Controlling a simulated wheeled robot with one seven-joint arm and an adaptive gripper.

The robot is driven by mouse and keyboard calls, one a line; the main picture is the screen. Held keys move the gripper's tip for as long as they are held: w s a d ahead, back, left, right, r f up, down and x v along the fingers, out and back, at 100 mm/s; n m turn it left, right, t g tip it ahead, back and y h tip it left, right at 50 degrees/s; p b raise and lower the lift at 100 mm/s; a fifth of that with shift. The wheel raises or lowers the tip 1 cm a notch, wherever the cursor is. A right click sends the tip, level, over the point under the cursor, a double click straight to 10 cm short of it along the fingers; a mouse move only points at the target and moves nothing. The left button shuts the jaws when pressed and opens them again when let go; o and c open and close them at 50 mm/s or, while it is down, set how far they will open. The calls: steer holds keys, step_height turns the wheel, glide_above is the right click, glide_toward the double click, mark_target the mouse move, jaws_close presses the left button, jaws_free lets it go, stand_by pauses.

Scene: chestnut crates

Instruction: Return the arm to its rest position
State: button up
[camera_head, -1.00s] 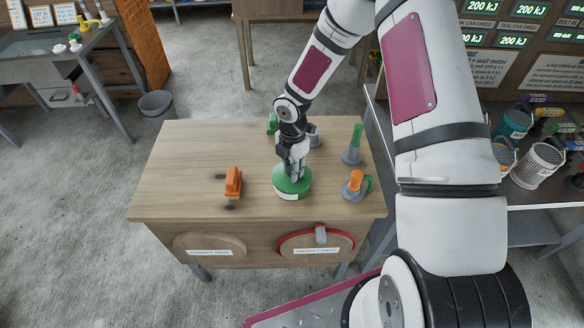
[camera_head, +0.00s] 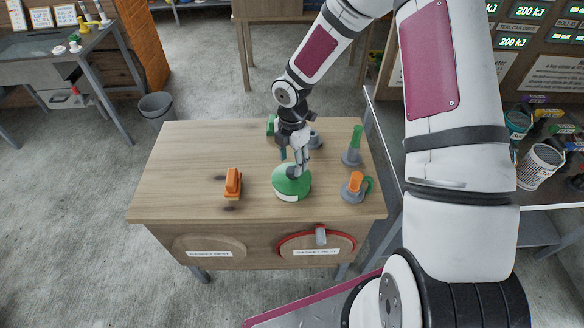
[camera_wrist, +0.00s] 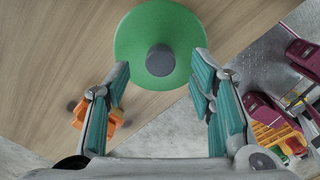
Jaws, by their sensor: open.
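My gripper (camera_head: 298,166) is over the wooden table (camera_head: 185,165), at the green round object (camera_head: 291,186) with a dark grey knob on top. In the wrist view my gripper (camera_wrist: 160,97) is open, its teal-padded fingers spread wide. The green disc (camera_wrist: 140,40) and its knob (camera_wrist: 160,60) lie just beyond the fingertips, with nothing between the pads. My arm reaches in from the upper right in the head view and bends down to the table.
An orange object (camera_head: 233,183) stands left of the green one. A grey-green object (camera_head: 353,147) and an orange-topped grey one (camera_head: 354,187) stand to the right. Other items behind are partly hidden by my gripper. A side bench holds buckets (camera_head: 540,165). The table's left part is clear.

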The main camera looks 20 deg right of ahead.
step_height(320, 180, up, 7)
steer(key=shift+r, duration=0.2)
steer(key=s+d+r+m+t+h, duration=0.1)
steer(key=s+r+m, duration=0.45)
steer(key=r, duration=0.45)
steer(key=s+d+r+m+t+h, duration=0.1)
steer(key=s+r+m+h, duration=0.1)
steer(key=s+r+m, duration=0.6)
steer(key=s+a+r+m+t+y, duration=0.2)
steer(key=s+r+m+t+y, duration=0.1)
steer(key=s+r+m, duration=0.6)
steer(key=shift+s+r+m+t, duration=0.35)
steer(key=shift+s+r, duration=0.6)
steer(key=shift+s, duration=0.2)
steer(key=shift+a, duration=0.1)
